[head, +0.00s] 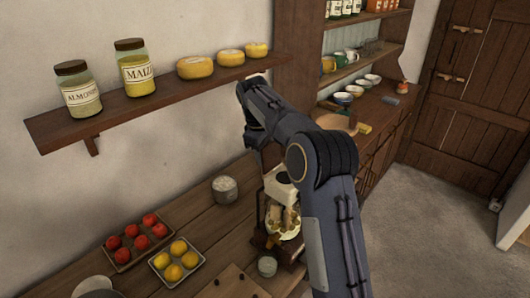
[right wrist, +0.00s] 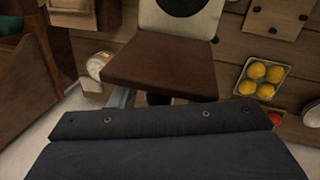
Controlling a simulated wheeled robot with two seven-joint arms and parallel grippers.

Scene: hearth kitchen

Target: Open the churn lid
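My right arm rises from the bottom right of the head view and bends down at the shelf. In the right wrist view a brown slab (right wrist: 160,65) fills the middle, below a white part with a black disc (right wrist: 180,8). Whether the gripper touches anything is unclear. My left gripper is out of view.
A tray of red fruit (head: 122,256), a tray of lemons (head: 189,278), a grey pot (head: 224,187) and a small jar (head: 267,267) stand on the counter (head: 215,230). A wall shelf (head: 150,107) with jars and cheeses is close to my arm. Open floor lies right.

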